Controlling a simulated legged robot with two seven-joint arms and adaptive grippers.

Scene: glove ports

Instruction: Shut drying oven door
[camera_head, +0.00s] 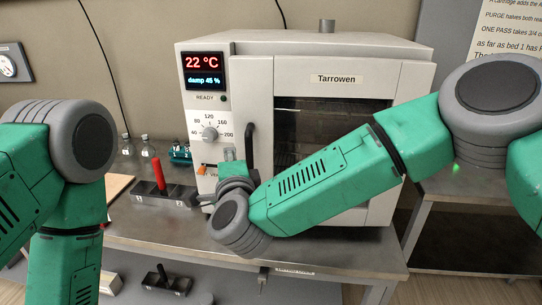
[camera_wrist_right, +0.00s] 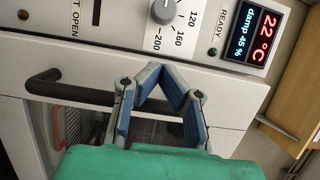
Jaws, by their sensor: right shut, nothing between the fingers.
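The drying oven (camera_head: 310,44) stands on a metal bench. Its pale door (camera_head: 335,66) is labelled Tarrowen and has a dark window, partly hidden by my right arm. I cannot tell how far the door stands from its frame. The black bar handle (camera_head: 250,148) is on the door's left side; it also shows in the right wrist view (camera_wrist_right: 70,88). My right gripper (camera_wrist_right: 172,84) is shut and empty, close beside the handle; I cannot tell whether they touch. My left gripper is out of view.
The oven's display (camera_head: 203,72) reads 22 °C, above a dial (camera_head: 209,133). A dark rack (camera_head: 150,192) with a red-handled tool stands left of the oven. Small bottles (camera_head: 145,145) stand behind it. A lower metal table (camera_head: 470,185) is at the right.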

